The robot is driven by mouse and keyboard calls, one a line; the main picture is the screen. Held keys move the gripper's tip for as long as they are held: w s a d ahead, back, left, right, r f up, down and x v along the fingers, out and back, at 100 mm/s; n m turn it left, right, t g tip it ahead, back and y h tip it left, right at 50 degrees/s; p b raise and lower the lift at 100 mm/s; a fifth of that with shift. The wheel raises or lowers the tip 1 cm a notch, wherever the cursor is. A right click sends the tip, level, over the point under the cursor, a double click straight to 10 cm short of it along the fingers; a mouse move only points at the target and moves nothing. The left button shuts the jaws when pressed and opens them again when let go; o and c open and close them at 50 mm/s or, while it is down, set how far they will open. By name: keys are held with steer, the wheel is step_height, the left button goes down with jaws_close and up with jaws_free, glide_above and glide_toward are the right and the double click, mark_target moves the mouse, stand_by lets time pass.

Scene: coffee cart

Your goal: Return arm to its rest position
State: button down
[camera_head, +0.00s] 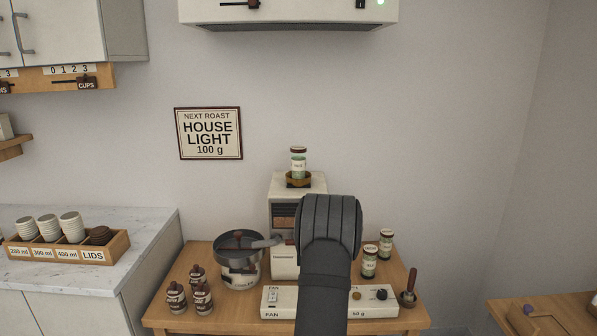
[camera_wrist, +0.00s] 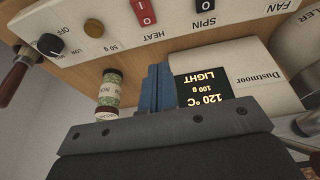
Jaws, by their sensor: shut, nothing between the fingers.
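My arm (camera_head: 328,235) rises dark from the bottom of the head view, in front of the roaster. In that view the arm's own bulk hides the fingers. In the wrist view my gripper (camera_wrist: 157,76) has its blue fingers together, with nothing between them. The wrist view looks onto the roaster's lit display (camera_wrist: 203,90), which reads LIGHT, 100 g, 120 °C, upside down. The roaster (camera_head: 284,262) stands on the wooden table, with a jar of green beans (camera_head: 298,163) in the brass cup on its top.
Two jars (camera_head: 369,262) stand right of my arm, near a wooden-handled tool (camera_head: 409,289). The control panel (camera_head: 283,300) runs along the table front. A round pan (camera_head: 241,262) and several small brown-topped jars (camera_head: 203,299) stand left. A hood (camera_head: 290,12) hangs above. The air at right is clear.

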steer(key=shift+s+a+r+t, duration=0.4)
steer(key=shift+a+r+t, duration=0.25)
steer(key=shift+t, duration=0.3)
steer(key=shift+s+a+r+t, duration=0.35)
steer(key=shift+a+r+t, duration=0.3)
steer(key=shift+t, duration=0.3)
steer(key=shift+f, duration=0.1)
steer(key=c, duration=1.7)
jaws_free()
steer(key=shift+s+a, duration=0.1)
steer(key=shift+a, duration=0.1)
steer(key=o, duration=1.4)
steer(key=s+a+r+t, duration=0.1)
steer(key=s+a+r, duration=0.2)
steer(key=s+a+r+t, duration=0.2)
steer(key=s+r, duration=0.1)
steer(key=shift+s+a+r, duration=0.35)
steer(key=shift+a+r, duration=0.05)
steer(key=o, duration=0.3)
steer(key=s+a+r+t, duration=0.4)
steer(key=s+r, duration=0.2)
steer(key=s, duration=0.3)
steer(key=shift+s+y, duration=0.3)
steer(key=shift+s, duration=0.1)
steer(key=x, duration=0.9)
steer(key=shift+w+f, duration=0.2)
steer(key=shift+w, duration=0.15)
